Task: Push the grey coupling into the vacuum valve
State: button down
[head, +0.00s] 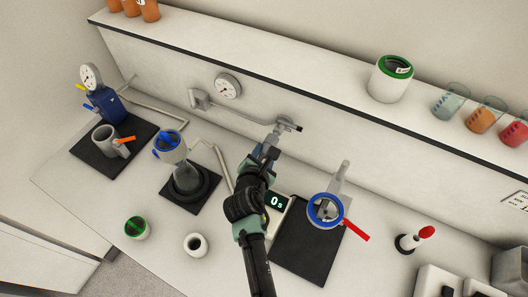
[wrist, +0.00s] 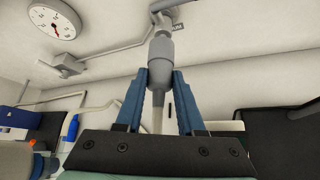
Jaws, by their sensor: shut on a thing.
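My gripper (wrist: 160,75) is shut on the grey coupling (wrist: 159,58), with a blue finger on each side of its lower part. A pale hose hangs from the coupling between the fingers. The coupling points up at the grey vacuum valve (wrist: 163,20) on the wall, and their ends meet or nearly meet; I cannot tell whether it is seated. The coupling is small and partly hidden there.
A wall gauge (head: 228,86) and its pipe are left of the valve. The shelf edge (head: 250,80) runs above.

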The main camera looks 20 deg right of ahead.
jog(key=shift+w+d, duration=0.45)
jog(key=shift+d, duration=0.15)
jog(key=shift+c, duration=2.2)
grip_release()
jog(key=b+v, duration=0.1)
jog(key=v, duration=1.2)
